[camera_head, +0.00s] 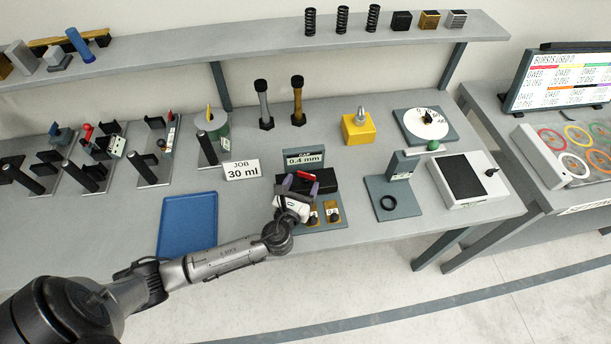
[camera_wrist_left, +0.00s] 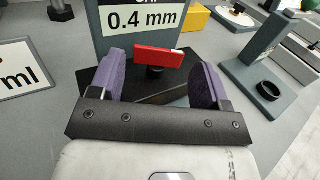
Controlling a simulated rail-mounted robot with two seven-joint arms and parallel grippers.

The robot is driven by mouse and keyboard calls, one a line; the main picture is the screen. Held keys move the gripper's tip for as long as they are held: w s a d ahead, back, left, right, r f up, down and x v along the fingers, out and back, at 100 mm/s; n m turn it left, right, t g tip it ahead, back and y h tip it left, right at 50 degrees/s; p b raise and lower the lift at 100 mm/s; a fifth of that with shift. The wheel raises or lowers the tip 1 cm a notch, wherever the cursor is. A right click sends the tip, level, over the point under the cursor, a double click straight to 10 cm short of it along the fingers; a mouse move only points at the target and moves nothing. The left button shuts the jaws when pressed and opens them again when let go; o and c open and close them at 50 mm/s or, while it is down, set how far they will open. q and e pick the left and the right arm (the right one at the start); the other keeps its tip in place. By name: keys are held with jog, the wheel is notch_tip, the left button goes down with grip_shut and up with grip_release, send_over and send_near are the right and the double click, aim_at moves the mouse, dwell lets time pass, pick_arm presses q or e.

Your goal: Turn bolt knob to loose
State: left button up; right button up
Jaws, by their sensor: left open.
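A red bar-shaped knob (camera_head: 305,176) sits on a short dark stem on a black block (camera_head: 325,183), in front of a sign reading 0.4 mm (camera_head: 303,160). My left gripper (camera_head: 300,186) is open at the knob, with its purple fingers apart. In the left wrist view the red knob (camera_wrist_left: 158,61) lies crosswise between the two fingers of the gripper (camera_wrist_left: 157,80), with a gap visible at each side. I cannot tell whether a finger touches it. My right gripper is not in view.
Two small ochre pieces (camera_head: 333,212) lie on a grey plate beside my gripper. A blue tray (camera_head: 188,222) lies to the left. A grey stand with a black ring (camera_head: 388,203) is to the right. Black fixtures (camera_head: 83,175) stand at the far left.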

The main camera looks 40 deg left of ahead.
aim_at(307, 175)
pick_arm(q)
jog(key=shift+x, duration=1.75)
jog(key=shift+s, duration=0.1)
jog(key=shift+c, duration=0.4)
jog(key=c, duration=0.6)
jog(key=shift+o, duration=0.2)
jog(key=shift+r+n+y, duration=0.1)
jog(key=shift+n+y, duration=0.2)
jog(key=shift+y, duration=0.2)
jog(key=shift+d+n+g+y+p, duration=0.1)
jog(key=shift+n+g+y+p, duration=0.8)
jog(key=shift+y, duration=0.3)
jog(key=shift+d+n+g+y+p, duration=0.1)
jog(key=shift+n+g+y+p, duration=0.4)
jog(key=shift+n+g+y, duration=1.2)
jog(key=shift+y, duration=0.3)
